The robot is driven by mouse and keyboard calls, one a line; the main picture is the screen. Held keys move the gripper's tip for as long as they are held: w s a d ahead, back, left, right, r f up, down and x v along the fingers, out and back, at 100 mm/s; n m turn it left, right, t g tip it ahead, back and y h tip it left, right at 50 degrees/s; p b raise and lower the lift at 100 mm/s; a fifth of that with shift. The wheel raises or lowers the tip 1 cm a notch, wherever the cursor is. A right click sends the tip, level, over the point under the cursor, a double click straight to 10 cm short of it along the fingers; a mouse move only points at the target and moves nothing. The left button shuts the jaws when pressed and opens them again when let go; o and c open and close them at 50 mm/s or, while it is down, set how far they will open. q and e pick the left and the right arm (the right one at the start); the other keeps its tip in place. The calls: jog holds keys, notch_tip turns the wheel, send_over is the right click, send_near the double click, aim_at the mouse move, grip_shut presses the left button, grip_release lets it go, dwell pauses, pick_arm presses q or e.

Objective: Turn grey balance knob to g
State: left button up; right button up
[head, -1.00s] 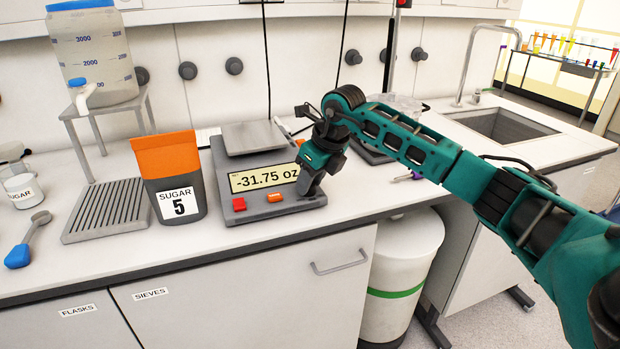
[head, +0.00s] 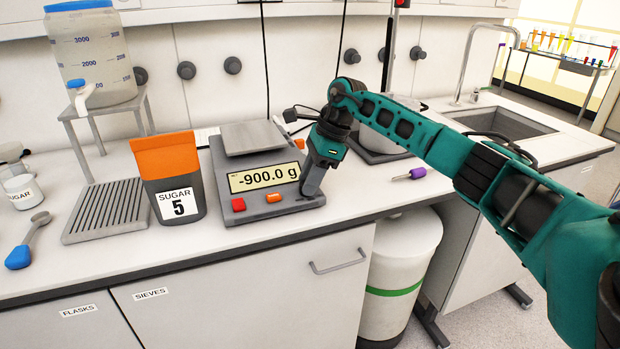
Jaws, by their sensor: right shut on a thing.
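The grey balance (head: 222,180) stands on the white bench, with a flat square weighing pan (head: 253,138) on top. Its display (head: 264,179) reads -900.0 g. A red button (head: 238,205) and an orange button (head: 274,198) sit below the display. My right gripper (head: 311,188) points down at the right front corner of the balance, just right of the display, and is shut. The grey knob is hidden by the gripper's fingers there. My left gripper is not in view.
An orange and grey sugar bag (head: 167,160) marked 5 stands close left of the balance. A ribbed drain tray (head: 107,212) and blue scoop (head: 18,256) lie further left. A purple-handled tool (head: 418,173) lies right of my gripper. A sink (head: 500,124) is further right.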

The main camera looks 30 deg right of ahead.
jog(key=shift+w+n+g, duration=0.1)
jog(key=shift+n+g, duration=0.2)
jog(key=shift+n, duration=0.5)
jog(key=o, duration=1)
jog(key=shift+o, duration=0.2)
jog(key=v, duration=1.3)
jog(key=shift+f, duration=0.15)
